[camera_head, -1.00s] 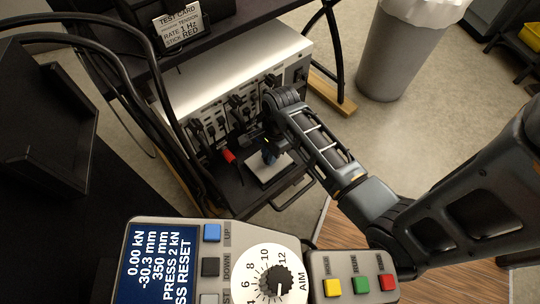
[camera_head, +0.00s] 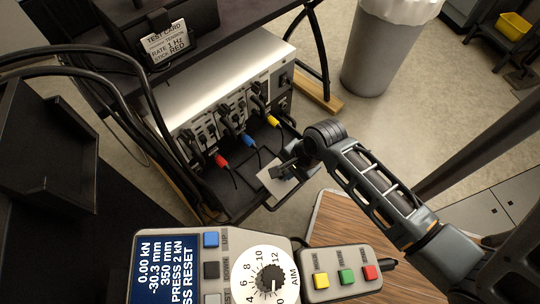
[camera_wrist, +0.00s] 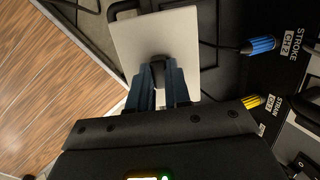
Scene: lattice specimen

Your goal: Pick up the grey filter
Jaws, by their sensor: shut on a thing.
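The grey filter appears to be the pale grey flat plate with a dark knob-like part, seen in the wrist view (camera_wrist: 134,38). My gripper (camera_wrist: 160,68) is shut on the dark part, with a blue finger on each side of it. In the head view the filter (camera_head: 270,191) is a pale plate over the black tray, partly hidden by my gripper (camera_head: 286,171). I cannot tell how far it is above the tray.
The black tray (camera_head: 234,211) lies before a panel with a red plug (camera_head: 221,160), a blue plug (camera_head: 249,141) and a yellow plug (camera_head: 272,121). Cables hang beside it. A wooden surface (camera_head: 345,228) and the control box (camera_head: 218,287) are nearer me.

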